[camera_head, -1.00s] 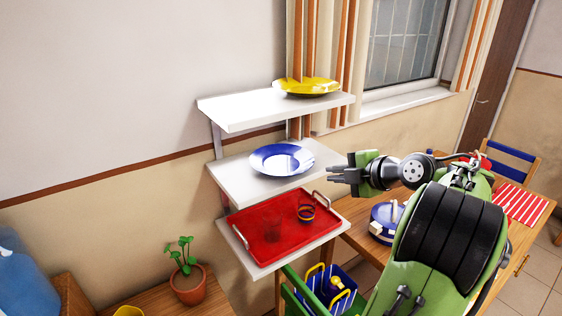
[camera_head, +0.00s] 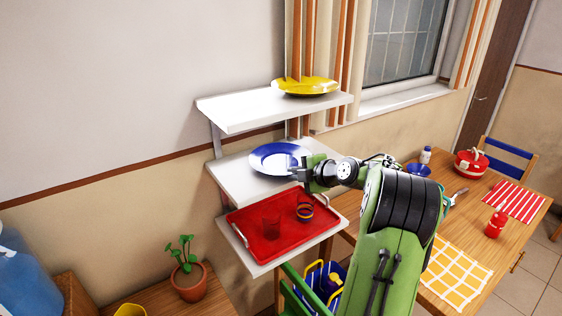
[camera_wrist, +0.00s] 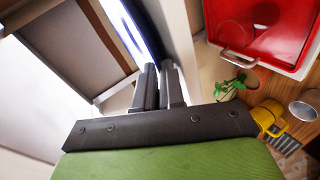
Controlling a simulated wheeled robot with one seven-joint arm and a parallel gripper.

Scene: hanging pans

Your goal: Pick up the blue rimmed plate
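The blue rimmed plate (camera_head: 268,158) is white with a broad blue rim and rests on the middle white shelf. My gripper (camera_head: 298,172) is at its right front edge and hides part of the rim. In the wrist view, the plate (camera_wrist: 134,33) shows nearly edge-on as a white and blue strip that runs down to my fingertips. My two dark fingers (camera_wrist: 160,70) are close together with a narrow gap. I cannot tell whether they press on the rim.
A yellow plate (camera_head: 305,86) lies on the top shelf (camera_head: 235,112). Below the middle shelf (camera_head: 232,180), a red tray (camera_head: 250,221) holds glasses. A potted plant (camera_head: 188,283) stands lower left. The dining table (camera_head: 466,214) is at right.

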